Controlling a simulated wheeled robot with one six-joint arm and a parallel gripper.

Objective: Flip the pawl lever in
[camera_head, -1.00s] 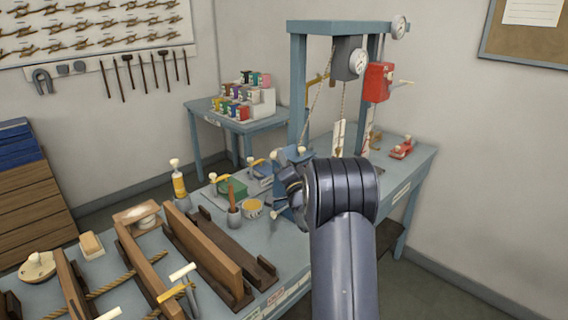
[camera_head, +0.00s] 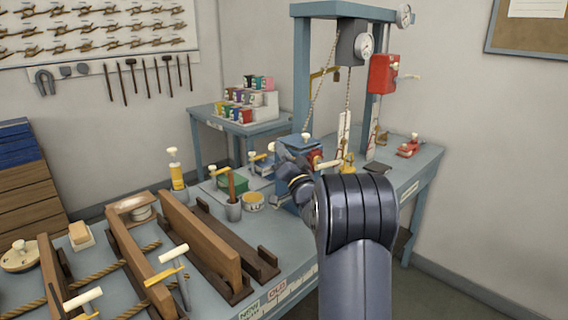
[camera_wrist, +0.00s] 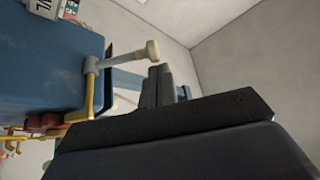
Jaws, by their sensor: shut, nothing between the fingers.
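A blue box-shaped device (camera_head: 298,146) stands on the blue bench, just beyond my arm in the head view. A pale lever with a rounded knob (camera_head: 328,163) sticks out at its right side; I take it for the pawl lever. In the wrist view, a pale lever with a knob (camera_wrist: 130,56) juts right from a yellow bracket on a blue body (camera_wrist: 45,70). My gripper (camera_wrist: 160,72) is shut and empty, its tips just below and right of that knob; contact cannot be told. In the head view my gripper (camera_head: 290,170) is partly hidden by my wrist.
A red hoist box (camera_head: 382,74) and dial gauges hang on the blue frame behind. A red clamp-like tool (camera_head: 408,146) lies at the bench's right.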

